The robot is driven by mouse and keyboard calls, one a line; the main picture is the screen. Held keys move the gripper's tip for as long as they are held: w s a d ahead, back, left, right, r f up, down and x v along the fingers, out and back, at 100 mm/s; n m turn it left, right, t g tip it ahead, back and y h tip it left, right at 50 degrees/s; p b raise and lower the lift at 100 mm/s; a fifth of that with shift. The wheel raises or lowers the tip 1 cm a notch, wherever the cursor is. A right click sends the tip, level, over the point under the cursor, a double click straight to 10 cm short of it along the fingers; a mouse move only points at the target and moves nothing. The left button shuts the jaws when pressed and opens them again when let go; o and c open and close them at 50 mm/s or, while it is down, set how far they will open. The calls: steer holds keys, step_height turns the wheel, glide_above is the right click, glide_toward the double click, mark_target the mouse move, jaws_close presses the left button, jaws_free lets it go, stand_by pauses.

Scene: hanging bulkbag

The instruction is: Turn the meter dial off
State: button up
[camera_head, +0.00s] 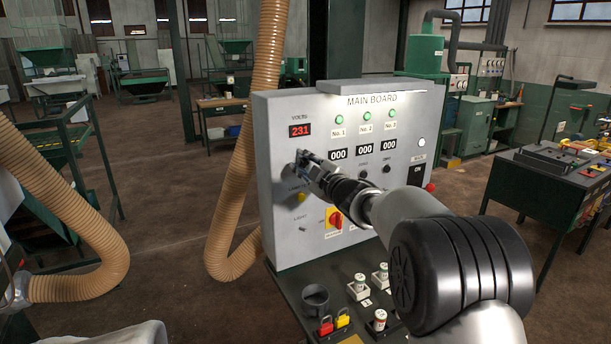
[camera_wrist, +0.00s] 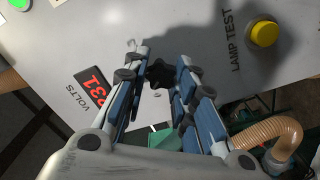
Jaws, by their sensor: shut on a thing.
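The meter dial, a small black star-shaped knob (camera_wrist: 160,74), is on the grey main board (camera_head: 275,150), just below the red-lit volts display (camera_head: 300,130) reading 231. My gripper (camera_head: 304,160) is at the panel face below that display. In the wrist view my gripper (camera_wrist: 158,64) has its blue-padded fingers on either side of the knob, shut on it.
A yellow lamp test button (camera_wrist: 263,33) is beside the knob. A red-and-yellow switch (camera_head: 335,218) sits lower on the board. A ledge below holds a black cup (camera_head: 315,299), padlocks (camera_head: 335,322) and white-based fittings (camera_head: 359,287). A tan hose (camera_head: 262,90) hangs left of the board.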

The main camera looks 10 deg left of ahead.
steer(key=shift+n+b, duration=1.65)
steer(key=shift+n, duration=0.65)
steer(key=o, duration=1.1)
steer(key=v, duration=1.2)
